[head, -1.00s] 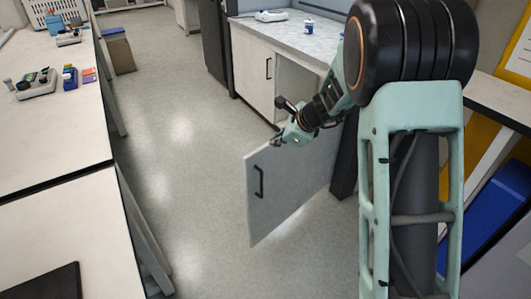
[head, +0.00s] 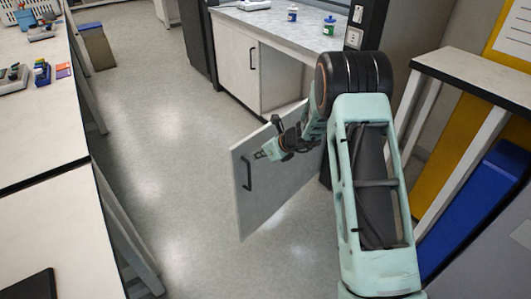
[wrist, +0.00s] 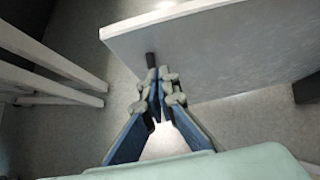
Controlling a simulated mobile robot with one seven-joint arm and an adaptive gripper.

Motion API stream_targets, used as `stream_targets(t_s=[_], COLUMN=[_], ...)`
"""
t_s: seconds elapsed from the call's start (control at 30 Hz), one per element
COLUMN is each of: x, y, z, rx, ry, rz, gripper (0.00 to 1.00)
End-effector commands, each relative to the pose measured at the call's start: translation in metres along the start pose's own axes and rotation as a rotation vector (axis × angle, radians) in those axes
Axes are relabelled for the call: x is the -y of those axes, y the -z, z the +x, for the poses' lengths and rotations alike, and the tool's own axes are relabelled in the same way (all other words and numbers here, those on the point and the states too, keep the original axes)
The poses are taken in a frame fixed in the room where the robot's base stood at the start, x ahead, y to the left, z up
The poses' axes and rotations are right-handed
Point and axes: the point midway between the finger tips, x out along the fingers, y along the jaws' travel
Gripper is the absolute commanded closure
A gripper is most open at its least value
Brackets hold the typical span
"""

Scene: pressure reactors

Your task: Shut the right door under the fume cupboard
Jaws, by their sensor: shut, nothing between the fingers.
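The right door (head: 285,185) under the fume cupboard stands wide open, swung out into the aisle. Its face with the black handle (head: 247,172) is towards me. My gripper (head: 260,155) is shut and empty, in front of that face, near the upper part of the handle. In the wrist view the shut fingertips (wrist: 160,75) are close to the door (wrist: 220,55) and its dark handle (wrist: 151,60); I cannot tell whether they touch. The left door (head: 235,55) is closed, and the compartment (head: 282,80) beside it is open.
A long bench (head: 35,150) runs along the left, with a bin (head: 97,46) beyond it. A side table (head: 470,72) and a blue panel (head: 475,210) stand at the right. The aisle floor (head: 165,140) is clear.

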Motion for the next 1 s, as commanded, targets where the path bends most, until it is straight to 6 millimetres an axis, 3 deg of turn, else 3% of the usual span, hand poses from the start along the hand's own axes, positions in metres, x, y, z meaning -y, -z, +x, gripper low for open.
stream_targets(t_s=[0.03, 0.3, 0.8, 1.0], x=[-0.001, 0.0, 0.0, -0.012], y=[-0.001, -0.025, -0.029, -0.038], z=[0.01, 0.029, 0.033, 0.041], rx=[-0.001, -0.001, 0.0, -0.001], ry=[-0.002, 0.0, 0.0, -0.008], rz=[-0.002, -0.002, -0.002, -0.01], gripper=[1.0, 1.0, 1.0, 1.0])
